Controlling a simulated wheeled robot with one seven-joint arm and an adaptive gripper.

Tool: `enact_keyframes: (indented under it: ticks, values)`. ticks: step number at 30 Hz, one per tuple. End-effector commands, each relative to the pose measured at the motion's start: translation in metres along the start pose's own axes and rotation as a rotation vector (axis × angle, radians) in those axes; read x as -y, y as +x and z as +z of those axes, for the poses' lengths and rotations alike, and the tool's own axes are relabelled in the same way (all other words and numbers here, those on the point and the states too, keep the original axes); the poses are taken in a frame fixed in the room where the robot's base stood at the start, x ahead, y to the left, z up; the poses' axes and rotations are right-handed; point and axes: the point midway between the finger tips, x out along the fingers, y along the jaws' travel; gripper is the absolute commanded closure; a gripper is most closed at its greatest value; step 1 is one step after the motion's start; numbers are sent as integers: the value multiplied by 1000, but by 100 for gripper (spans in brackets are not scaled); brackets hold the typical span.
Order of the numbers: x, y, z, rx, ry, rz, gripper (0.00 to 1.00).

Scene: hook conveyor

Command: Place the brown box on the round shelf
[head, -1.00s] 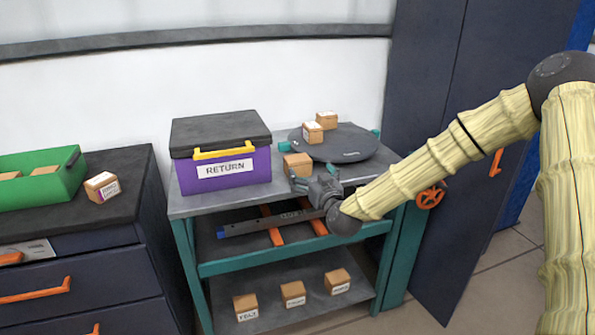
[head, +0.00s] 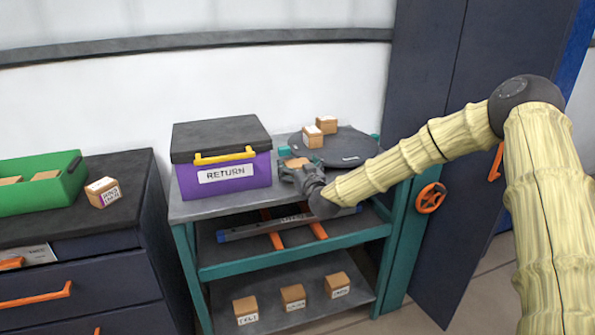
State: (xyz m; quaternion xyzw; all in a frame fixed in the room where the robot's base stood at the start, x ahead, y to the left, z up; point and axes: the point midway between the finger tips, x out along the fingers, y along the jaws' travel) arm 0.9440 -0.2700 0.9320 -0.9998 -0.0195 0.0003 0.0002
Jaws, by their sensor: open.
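A small brown box (head: 297,162) sits on the table top in front of the round shelf, just right of the purple bin; my gripper hides most of it. The round shelf (head: 357,146) is a dark grey disc on the back right of the table top. My gripper (head: 291,164) is open, with its fingers reaching in at the brown box. I cannot tell whether they touch it.
Two other boxes (head: 326,124) (head: 312,136) stand on the left part of the round shelf. The purple RETURN bin (head: 226,175) with a black lid stands close to the left. The shelf's right and front parts are clear. Several boxes lie lower down and left.

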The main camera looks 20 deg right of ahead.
Motion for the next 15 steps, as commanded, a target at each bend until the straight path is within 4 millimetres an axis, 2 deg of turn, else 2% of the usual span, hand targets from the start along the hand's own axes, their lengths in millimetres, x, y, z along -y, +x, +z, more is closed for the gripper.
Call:
enact_keyframes:
  ticks: [7, 15]
  values:
    - [0, 1, 0, 0, 0, 0, 4]
    - [0, 1, 0, 0, 0, 0, 53]
